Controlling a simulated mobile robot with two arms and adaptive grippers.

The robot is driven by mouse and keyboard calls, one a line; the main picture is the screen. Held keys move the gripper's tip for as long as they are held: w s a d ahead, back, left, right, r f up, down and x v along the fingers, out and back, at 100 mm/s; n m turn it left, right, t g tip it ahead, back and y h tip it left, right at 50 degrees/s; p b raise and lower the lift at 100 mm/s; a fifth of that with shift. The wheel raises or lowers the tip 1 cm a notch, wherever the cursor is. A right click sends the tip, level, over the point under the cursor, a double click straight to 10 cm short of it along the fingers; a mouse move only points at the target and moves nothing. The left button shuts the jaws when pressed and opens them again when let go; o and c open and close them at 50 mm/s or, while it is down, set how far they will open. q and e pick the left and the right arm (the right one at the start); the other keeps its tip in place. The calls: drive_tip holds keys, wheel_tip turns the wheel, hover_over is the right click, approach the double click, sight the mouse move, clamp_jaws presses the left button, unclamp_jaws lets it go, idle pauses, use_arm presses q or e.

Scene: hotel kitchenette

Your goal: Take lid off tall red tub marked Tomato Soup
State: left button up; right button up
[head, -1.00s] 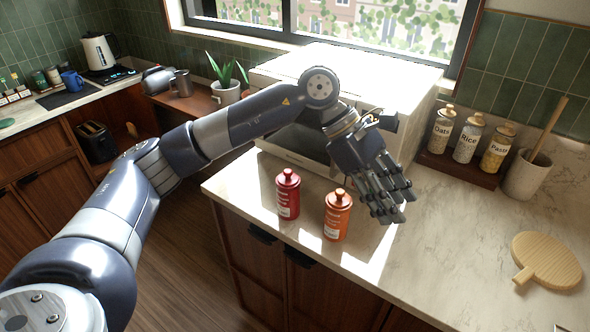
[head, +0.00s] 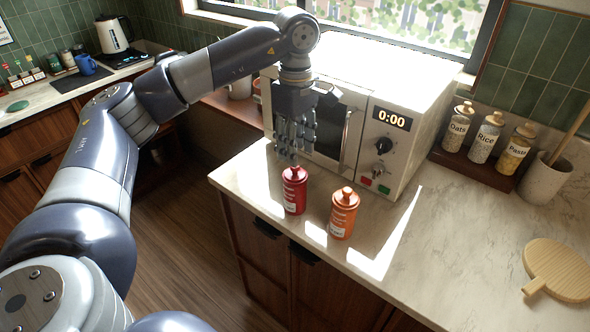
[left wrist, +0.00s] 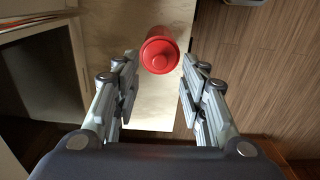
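A tall red tub (head: 294,192) stands upright near the counter's front left corner, with its red knobbed lid (head: 295,174) on. Its label is too small to read. An orange tub (head: 343,214) with a similar lid stands just to its right. My left gripper (head: 294,158) points down just above the red lid and partly hides the knob. In the left wrist view the gripper (left wrist: 159,64) is open and empty, and the red lid (left wrist: 157,58) shows from above, just ahead of the fingertips and between their lines. My right gripper is not in view.
A white microwave (head: 388,138) stands close behind the tubs. A rack (head: 470,172) with Oats, Rice and Pasta jars, a utensil crock (head: 546,180) and a wooden board (head: 558,268) are to the right. The counter (head: 440,240) between is clear.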

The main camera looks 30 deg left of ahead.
sight(295, 170)
use_arm(q)
wheel_tip(295, 170, down, 4)
drive_tip(key=shift+a+f+p, duration=0.15)
drive_tip(key=shift+f+p, duration=0.05)
drive_tip(key=shift+p, duration=0.75)
drive_tip(key=shift+f, duration=0.25)
drive_tip(key=c, duration=0.9)
